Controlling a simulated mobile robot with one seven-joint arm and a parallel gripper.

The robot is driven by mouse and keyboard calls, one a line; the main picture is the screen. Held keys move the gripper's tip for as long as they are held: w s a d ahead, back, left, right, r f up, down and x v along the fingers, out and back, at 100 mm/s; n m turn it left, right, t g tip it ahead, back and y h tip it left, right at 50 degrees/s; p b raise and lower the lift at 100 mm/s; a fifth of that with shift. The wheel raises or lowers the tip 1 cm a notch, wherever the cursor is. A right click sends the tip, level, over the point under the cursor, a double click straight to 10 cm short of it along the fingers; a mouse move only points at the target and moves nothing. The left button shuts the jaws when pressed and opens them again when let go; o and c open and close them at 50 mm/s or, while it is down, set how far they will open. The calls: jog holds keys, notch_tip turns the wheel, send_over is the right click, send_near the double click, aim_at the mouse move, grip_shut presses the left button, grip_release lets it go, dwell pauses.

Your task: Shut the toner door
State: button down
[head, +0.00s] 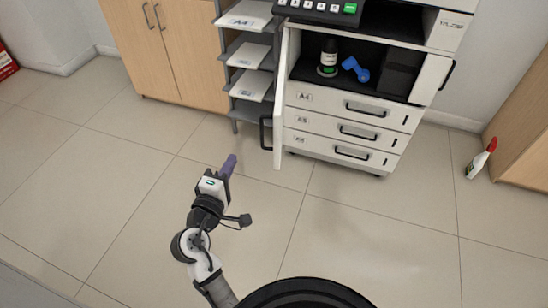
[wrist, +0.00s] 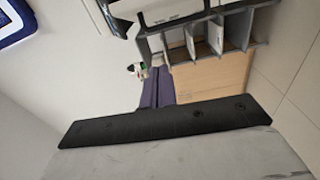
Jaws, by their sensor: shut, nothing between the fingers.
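The toner door (head: 282,100) is a tall white panel at the left side of the copier. It stands open, swung out toward me, with a black handle (head: 265,132) near its lower end. The compartment (head: 352,77) behind it is open to view. My gripper (head: 230,163) is low over the floor, left of the door and nearer to me, apart from it. Its purple fingers are together and empty. They also show in the wrist view (wrist: 158,88), pointing toward the shelf area; I cannot make out the door clearly there.
A dark bottle (head: 328,58) and a blue object (head: 355,69) sit in the compartment. A grey paper rack (head: 249,119) stands left of the copier, beside a wooden cabinet (head: 178,45). A spray bottle (head: 481,158) stands at the right. The floor before the copier is clear.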

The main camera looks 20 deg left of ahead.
jog(key=w+d+f+p, duration=0.1)
jog(key=w+d, duration=0.4)
jog(key=w, duration=0.5)
jog(key=shift+w+d+h+p, duration=0.2)
jog(key=shift+h+p, duration=0.2)
jog(key=shift+p, duration=0.15)
